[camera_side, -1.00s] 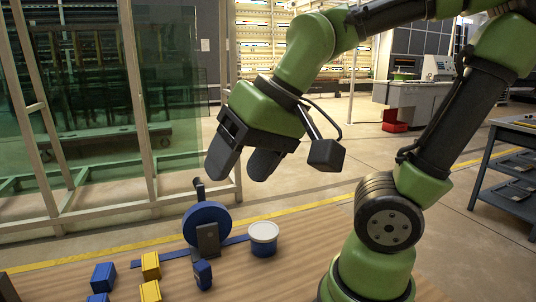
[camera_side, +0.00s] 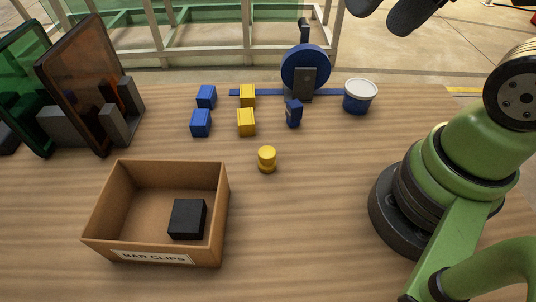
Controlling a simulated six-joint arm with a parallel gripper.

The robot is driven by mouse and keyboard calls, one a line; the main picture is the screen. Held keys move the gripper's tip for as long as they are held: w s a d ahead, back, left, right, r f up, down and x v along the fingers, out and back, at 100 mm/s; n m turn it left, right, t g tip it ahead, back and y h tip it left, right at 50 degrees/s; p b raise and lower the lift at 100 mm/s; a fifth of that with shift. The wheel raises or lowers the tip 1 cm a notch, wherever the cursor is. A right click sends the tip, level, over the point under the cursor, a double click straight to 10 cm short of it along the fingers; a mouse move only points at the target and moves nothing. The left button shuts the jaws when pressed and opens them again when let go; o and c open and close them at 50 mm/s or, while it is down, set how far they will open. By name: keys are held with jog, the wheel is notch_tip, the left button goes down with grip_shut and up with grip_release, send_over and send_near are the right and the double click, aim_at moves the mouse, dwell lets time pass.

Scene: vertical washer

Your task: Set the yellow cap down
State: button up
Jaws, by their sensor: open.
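The yellow cap (camera_side: 267,159) is a small round piece standing upright on the wooden table, right of the cardboard box and in front of the yellow blocks. Nothing touches it. My gripper (camera_side: 384,14) is at the top edge of the picture, high above the table and well away from the cap. Its two dark fingers are apart with nothing between them. The rest of the gripper is cut off by the frame.
A cardboard box (camera_side: 102,222) labelled "BAR CLIPS" holds a black block (camera_side: 187,219). Blue blocks (camera_side: 201,123) and yellow blocks (camera_side: 246,122), a blue wheel (camera_side: 305,62) on a stand and a white-lidded tub (camera_side: 359,97) stand behind. Tinted panels (camera_side: 88,80) stand at left.

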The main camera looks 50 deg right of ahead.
jog(key=w+f+m+g+y, duration=0.4)
jog(key=w+f+m+y, duration=0.25)
jog(key=f, duration=0.45)
jog(key=m+t+y, duration=0.3)
jog(key=m+t, duration=0.2)
jog(key=m, duration=0.6)
send_near(275, 151)
jog(key=shift+w+a+f+h, duration=0.25)
jog(key=shift+w+a+f, duration=0.25)
jog(key=shift+a, duration=0.2)
jog(key=shift+a+f, duration=0.1)
jog(key=shift+f, duration=0.05)
jog(key=x, duration=0.9)
jog(key=shift+w+a, duration=0.2)
jog(key=shift+a, duration=0.1)
jog(key=shift+c, duration=0.2)
jog(key=c, duration=1)
